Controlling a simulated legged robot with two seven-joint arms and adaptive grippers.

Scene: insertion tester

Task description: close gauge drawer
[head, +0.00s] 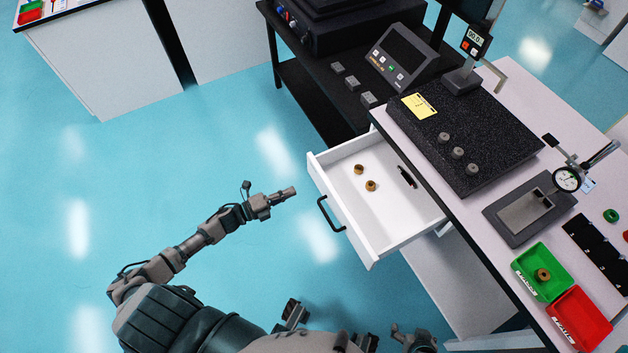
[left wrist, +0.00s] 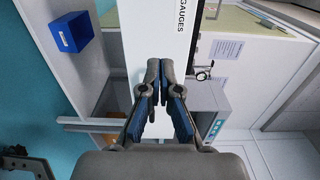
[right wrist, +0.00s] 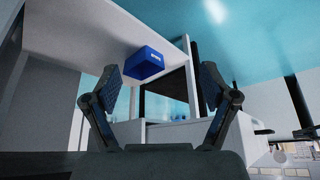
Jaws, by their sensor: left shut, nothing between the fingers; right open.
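The gauge drawer (head: 385,235) is white and stands pulled out from the bench, with a black bar handle (head: 328,214) on its front. Two brass rings and a dark slim item lie inside. My left gripper (head: 292,192) is shut and empty, left of the drawer front and apart from it. In the left wrist view, the white drawer front (left wrist: 150,40) with the label GAUGES is ahead of the shut fingers (left wrist: 162,66). My right gripper (head: 410,335) is at the bottom edge, below the drawer. Its fingers are spread and empty in the right wrist view (right wrist: 160,72).
The bench (head: 480,215) carries a black granite plate (head: 500,140), a dial gauge (head: 567,180), a green bin (head: 530,262) and a red bin (head: 578,318). A black table (head: 310,90) stands behind the drawer. The floor left of the drawer is clear.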

